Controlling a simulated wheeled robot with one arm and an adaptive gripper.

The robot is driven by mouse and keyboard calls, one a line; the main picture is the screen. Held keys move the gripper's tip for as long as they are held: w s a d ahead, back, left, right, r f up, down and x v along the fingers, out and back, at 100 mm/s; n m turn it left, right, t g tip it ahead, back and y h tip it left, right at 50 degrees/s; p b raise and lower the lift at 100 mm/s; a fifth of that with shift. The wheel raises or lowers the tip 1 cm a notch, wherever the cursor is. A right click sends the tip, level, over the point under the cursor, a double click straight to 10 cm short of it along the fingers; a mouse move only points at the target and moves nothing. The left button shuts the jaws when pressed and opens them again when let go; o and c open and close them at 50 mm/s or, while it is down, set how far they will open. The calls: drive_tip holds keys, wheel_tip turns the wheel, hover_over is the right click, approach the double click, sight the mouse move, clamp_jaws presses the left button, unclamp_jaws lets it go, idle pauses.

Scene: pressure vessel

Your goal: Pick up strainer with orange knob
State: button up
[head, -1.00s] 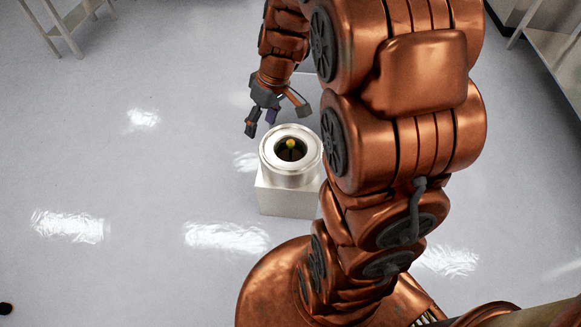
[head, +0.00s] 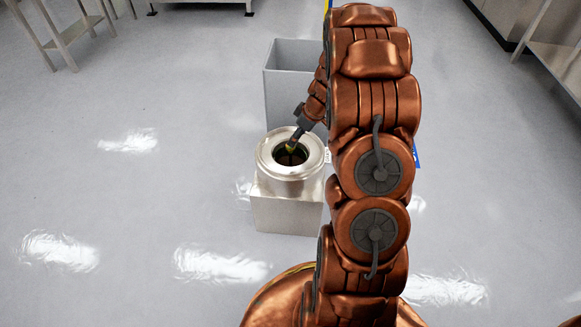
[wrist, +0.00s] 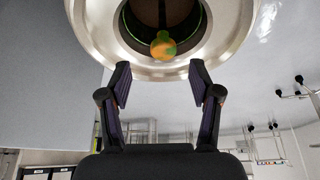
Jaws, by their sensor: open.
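The round metal vessel (head: 265,160) stands on a pale square block, its top opening facing up. In the wrist view, the strainer's orange knob (wrist: 163,45), with green on it, shows inside the dark opening of the vessel (wrist: 100,35). The rest of the strainer is mostly hidden in the dark interior. My gripper (wrist: 158,75) is open and empty, its two fingers spread below the knob in the picture. In the head view, my gripper (head: 293,143) is at the vessel's opening, its tips partly hard to make out.
The pale block (head: 285,212) carries the vessel. A grey open bin (head: 290,88) stands just behind it. Metal tables (head: 65,35) are at the back left and a bench (head: 555,50) at the right. The floor to the left is clear.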

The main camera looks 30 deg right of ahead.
drive_tip(key=b, duration=0.2)
hover_over(290, 158)
drive_tip(key=f, duration=0.6)
drive_tip(key=shift+w+d, duration=0.15)
drive_tip(key=shift+d, duration=0.1)
clamp_jaws()
drive_tip(key=shift+r, duration=0.1)
